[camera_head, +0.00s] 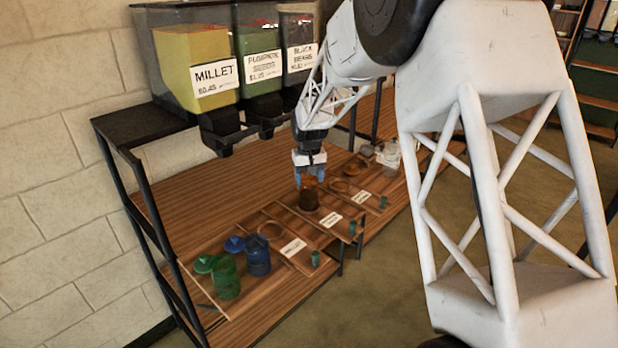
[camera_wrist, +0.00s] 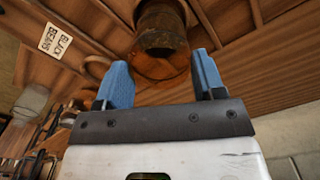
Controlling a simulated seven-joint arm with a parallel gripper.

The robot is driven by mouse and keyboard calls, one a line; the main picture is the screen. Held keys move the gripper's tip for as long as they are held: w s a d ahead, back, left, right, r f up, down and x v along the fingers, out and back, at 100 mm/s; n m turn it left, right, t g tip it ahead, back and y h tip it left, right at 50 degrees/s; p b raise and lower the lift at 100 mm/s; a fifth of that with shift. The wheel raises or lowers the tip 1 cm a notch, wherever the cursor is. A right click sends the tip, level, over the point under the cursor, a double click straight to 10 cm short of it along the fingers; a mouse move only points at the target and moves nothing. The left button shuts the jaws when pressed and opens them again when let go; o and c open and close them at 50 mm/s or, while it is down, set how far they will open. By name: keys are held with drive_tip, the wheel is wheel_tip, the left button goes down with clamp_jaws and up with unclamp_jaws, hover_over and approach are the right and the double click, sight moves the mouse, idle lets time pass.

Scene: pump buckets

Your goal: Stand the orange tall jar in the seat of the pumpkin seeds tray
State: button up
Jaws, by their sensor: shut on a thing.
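The orange tall jar (camera_head: 311,199) is brownish and see-through. It is upright below my gripper (camera_head: 309,165), over the middle tray, and its body also shows in the wrist view (camera_wrist: 162,28). My gripper's blue fingers (camera_wrist: 162,80) are shut on the jar's upper part. The middle tray, with its small white label (camera_head: 331,220), lies under the pumpkin seeds bin (camera_head: 263,60). Its seat is hidden by the jar, and I cannot tell whether the jar's base touches it.
The front tray has an empty ring seat (camera_head: 271,231) and a label (camera_head: 293,247). The far tray has another ring (camera_head: 339,187). Green (camera_head: 226,278) and blue (camera_head: 258,257) jars stand at front left. A clear jar (camera_head: 390,156) stands at the back. Bins overhang the shelf behind.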

drive_tip(key=shift+f, duration=0.15)
idle(0.3)
drive_tip(key=o, duration=1)
wheel_tip(320, 180, up, 7)
idle(0.7)
